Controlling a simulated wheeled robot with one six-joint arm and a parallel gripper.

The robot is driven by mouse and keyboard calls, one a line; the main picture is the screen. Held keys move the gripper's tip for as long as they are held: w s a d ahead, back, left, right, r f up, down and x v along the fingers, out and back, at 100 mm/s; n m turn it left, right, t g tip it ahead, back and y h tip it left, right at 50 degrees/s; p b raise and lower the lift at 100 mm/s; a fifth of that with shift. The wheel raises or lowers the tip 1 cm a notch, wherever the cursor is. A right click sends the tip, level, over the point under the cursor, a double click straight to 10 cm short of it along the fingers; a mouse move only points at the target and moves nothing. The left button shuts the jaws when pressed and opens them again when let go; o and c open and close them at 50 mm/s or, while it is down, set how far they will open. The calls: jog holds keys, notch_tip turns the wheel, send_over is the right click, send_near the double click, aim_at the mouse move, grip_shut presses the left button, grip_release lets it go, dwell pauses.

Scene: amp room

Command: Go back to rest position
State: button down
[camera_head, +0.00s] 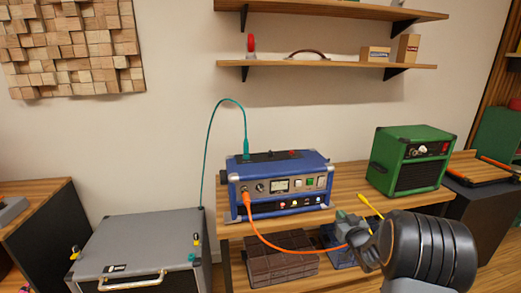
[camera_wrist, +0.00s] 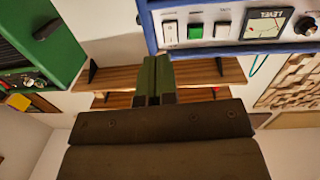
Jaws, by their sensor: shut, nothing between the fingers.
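My gripper shows in the wrist view (camera_wrist: 157,66) with its two dark green fingers together and nothing between them. In the head view, my dark arm comes in at the lower right, and its end is in front of the wooden bench (camera_head: 350,187). The blue amp (camera_head: 278,183) stands on the bench, left of my gripper. Its front panel also shows at the top of the wrist view (camera_wrist: 235,28), which looks upside down. An orange cable (camera_head: 275,246) is plugged into the amp's front and runs to behind my arm.
A green amp (camera_head: 411,160) stands further right on the bench. A grey case (camera_head: 140,250) is at lower left, with a teal cable (camera_head: 209,140) rising from it to the blue amp's top. A brown crate (camera_head: 283,262) sits under the bench. Wall shelves (camera_head: 330,65) hang above.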

notch_tip(320, 180, down, 6)
jog(key=s+d+m+g+h, duration=0.2)
jog(key=s+d+g+h, duration=0.1)
jog(key=g, duration=0.2)
jog(key=s+a+r+m+g+h+p, duration=0.1)
jog(key=s+a+r+g+p, duration=0.2)
jog(key=s+g, duration=0.45)
jog(key=s+a+r+n+g+y+p, duration=0.1)
jog(key=s+a+r+n+y+p, duration=0.1)
jog(key=s+a+r+p, duration=0.9)
jog(key=s+a+r, duration=0.5)
jog(key=s+r, duration=0.2)
jog(key=r, duration=0.2)
jog(key=shift+a+y, duration=0.35)
jog(key=shift+y, duration=0.05)
